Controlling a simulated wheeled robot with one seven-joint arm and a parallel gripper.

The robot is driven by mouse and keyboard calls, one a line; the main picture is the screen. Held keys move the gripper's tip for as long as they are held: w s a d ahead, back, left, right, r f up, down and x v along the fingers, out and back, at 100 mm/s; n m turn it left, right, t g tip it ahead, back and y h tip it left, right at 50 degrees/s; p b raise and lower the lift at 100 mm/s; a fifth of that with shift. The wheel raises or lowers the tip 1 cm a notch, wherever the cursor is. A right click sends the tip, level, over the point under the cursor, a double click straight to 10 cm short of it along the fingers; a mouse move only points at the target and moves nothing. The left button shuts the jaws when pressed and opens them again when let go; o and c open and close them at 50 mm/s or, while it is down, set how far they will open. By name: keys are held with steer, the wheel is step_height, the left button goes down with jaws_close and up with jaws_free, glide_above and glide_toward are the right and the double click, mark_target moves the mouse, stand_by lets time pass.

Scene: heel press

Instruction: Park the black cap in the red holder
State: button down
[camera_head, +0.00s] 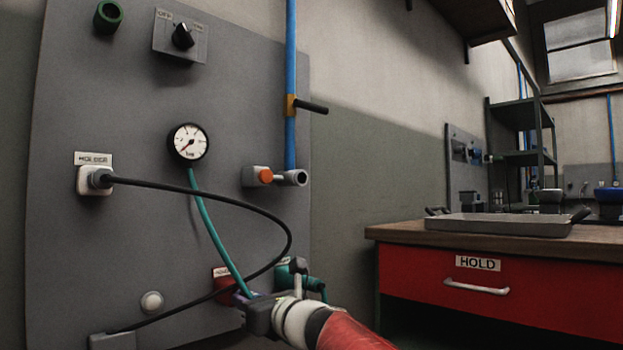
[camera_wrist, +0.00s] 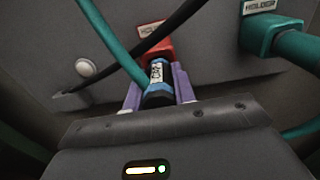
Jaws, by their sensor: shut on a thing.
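My gripper (camera_wrist: 157,92) is shut on the black cap (camera_wrist: 155,96), with one purple finger on each side. The cap has blue bands and a white label with dark lettering. The red holder (camera_wrist: 158,27) is on the grey panel straight beyond the cap, and the cap's far end meets its front. I cannot tell how far the cap sits inside. In the head view the red holder (camera_head: 223,283) is low on the panel, and my gripper (camera_head: 243,298) is right in front of it. The cap is hidden there.
A teal hose (camera_head: 207,226) hangs from the gauge (camera_head: 188,142) down to my gripper. A black cable (camera_head: 230,190) loops from a white holder (camera_head: 93,181) across the red holder. A teal holder (camera_wrist: 256,35) with a plug sits to the right. A red-fronted bench (camera_head: 490,299) stands at right.

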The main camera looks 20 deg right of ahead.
steer(key=shift+w+a, duration=0.1)
steer(key=shift+w, duration=0.25)
steer(key=c, duration=1.1)
jaws_free()
steer(key=shift+o, duration=0.2)
